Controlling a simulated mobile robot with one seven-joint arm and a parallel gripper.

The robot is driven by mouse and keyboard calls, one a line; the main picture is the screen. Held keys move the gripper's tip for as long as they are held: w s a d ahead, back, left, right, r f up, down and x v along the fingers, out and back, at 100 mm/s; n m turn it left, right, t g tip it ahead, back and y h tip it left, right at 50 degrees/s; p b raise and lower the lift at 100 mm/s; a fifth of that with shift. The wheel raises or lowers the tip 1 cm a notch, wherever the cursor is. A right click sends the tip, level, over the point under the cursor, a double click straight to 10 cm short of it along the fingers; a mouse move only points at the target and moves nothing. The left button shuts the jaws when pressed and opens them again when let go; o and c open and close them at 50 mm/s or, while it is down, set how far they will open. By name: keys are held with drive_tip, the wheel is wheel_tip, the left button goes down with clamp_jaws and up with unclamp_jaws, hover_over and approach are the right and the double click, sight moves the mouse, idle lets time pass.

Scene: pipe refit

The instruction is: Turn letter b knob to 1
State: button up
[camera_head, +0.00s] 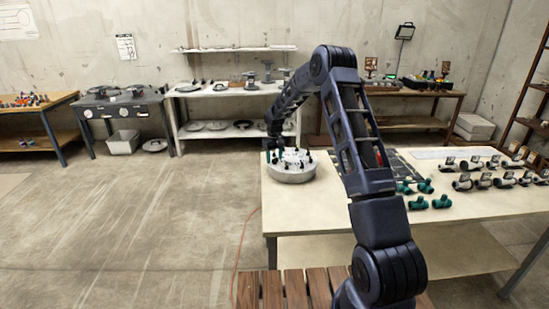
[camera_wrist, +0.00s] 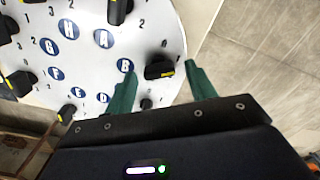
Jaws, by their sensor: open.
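The round white knob panel (camera_head: 291,175) sits on the left end of the near table. In the wrist view the panel (camera_wrist: 95,60) bears blue letter discs, small numbers and several black knobs with yellow marks. The letter B disc (camera_wrist: 125,65) is at the panel's right, and the black B knob (camera_wrist: 158,71) is just right of it. The knob's yellow mark is at its lower right end. My gripper (camera_wrist: 161,73) is open, its green fingers apart on the left and right of this knob. I cannot tell whether they touch it. A "1" shows faintly above the knob.
Other knobs, such as the upper one (camera_wrist: 118,10), stand close by on the panel. Green pipe fittings (camera_head: 425,187) and several dark-and-white fittings (camera_head: 484,180) lie to the right on the table (camera_head: 350,219). Open floor (camera_head: 150,220) is left of the table.

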wheel_tip(320, 180, up, 11)
idle(0.7)
drive_tip(key=s+d+r+m+t, duration=0.1)
drive_tip(key=s+d+r, duration=0.6)
drive_tip(key=s+r, duration=0.45)
drive_tip(key=s+d+r+m+t, duration=0.1)
drive_tip(key=s+d+r+m, duration=0.1)
drive_tip(key=s+d+r, duration=0.7)
drive_tip(key=s+d+m+t, duration=0.1)
drive_tip(key=s+d, duration=0.1)
drive_tip(key=s, duration=1.4)
drive_tip(key=s+d+m+t, duration=0.1)
drive_tip(key=s+d+m, duration=0.1)
drive_tip(key=s, duration=1.5)
drive_tip(key=shift+d+f+t, duration=0.15)
drive_tip(key=shift+d+t, duration=0.15)
drive_tip(key=shift+d, duration=0.2)
